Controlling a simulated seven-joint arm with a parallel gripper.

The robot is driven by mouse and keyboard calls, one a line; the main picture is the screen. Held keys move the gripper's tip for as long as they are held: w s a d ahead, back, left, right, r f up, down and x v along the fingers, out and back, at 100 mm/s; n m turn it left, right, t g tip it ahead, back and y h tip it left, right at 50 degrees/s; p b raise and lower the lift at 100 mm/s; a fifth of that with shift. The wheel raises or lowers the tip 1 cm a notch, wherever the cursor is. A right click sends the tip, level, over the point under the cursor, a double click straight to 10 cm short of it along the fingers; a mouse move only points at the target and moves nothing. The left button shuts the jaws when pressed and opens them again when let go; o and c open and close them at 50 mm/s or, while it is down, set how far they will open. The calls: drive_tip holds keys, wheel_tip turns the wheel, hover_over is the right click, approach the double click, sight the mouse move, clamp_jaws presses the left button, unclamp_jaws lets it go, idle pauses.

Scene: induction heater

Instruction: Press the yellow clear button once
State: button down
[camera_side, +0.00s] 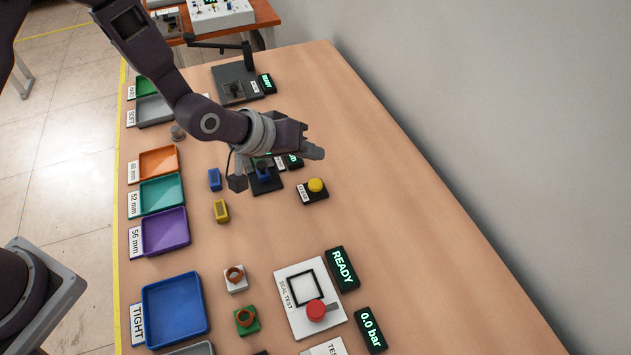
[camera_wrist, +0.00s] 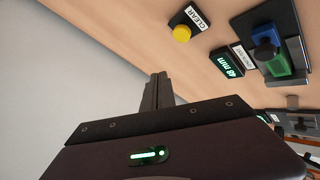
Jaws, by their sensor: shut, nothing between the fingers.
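The yellow clear button (camera_side: 316,185) is a round dome on a small black base (camera_side: 322,196) with a white label, right of the middle in the side view. It also shows in the wrist view (camera_wrist: 182,33), beside a label reading CLEAR (camera_wrist: 197,17). My gripper (camera_side: 318,154) is shut and empty. In the side view its fingers appear just above the button in the picture, with a gap between. In the wrist view the shut fingers (camera_wrist: 158,88) point up the picture, below the button and apart from it. Nothing touches the button.
Beside the button stands a black gauge with a blue piece (camera_side: 263,168), partly behind my gripper; its display (camera_wrist: 233,61) reads 48 mm. A blue block (camera_side: 214,179) and a yellow block (camera_side: 221,211) lie left. Trays (camera_side: 187,242) line the left edge. The table's right side is clear.

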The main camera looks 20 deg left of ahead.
sight(311, 185)
drive_tip(key=shift+f, duration=3)
drive_tip(key=shift+f, duration=0.1)
drive_tip(key=shift+f, duration=0.3)
drive_tip(key=shift+f, duration=0.55)
drive_tip(key=shift+r, duration=0.95)
drive_tip(key=shift+r, duration=2.5)
